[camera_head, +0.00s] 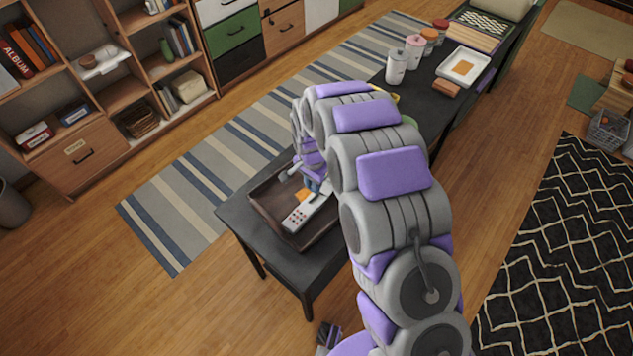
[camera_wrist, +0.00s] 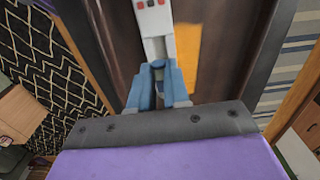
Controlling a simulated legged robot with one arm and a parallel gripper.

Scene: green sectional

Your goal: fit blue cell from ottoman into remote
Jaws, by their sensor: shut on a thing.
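The white remote (camera_head: 303,213) with red buttons lies in a dark brown tray (camera_head: 262,199) on a black table. Its near end (camera_wrist: 154,22) shows at the top of the wrist view, in front of the fingers. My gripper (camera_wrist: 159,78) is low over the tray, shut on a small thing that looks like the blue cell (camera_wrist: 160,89). The fingers hide most of it. In the head view my gripper (camera_head: 314,186) is at the far end of the remote; I cannot tell whether the cell touches it. I cannot make out an ottoman.
An orange flat piece (camera_wrist: 187,55) lies in the tray beside the remote. Further along the black table stand several jars (camera_head: 414,51), a white tray (camera_head: 463,67) and a brown block (camera_head: 446,88). Shelves stand at the upper left, and striped floor shows between.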

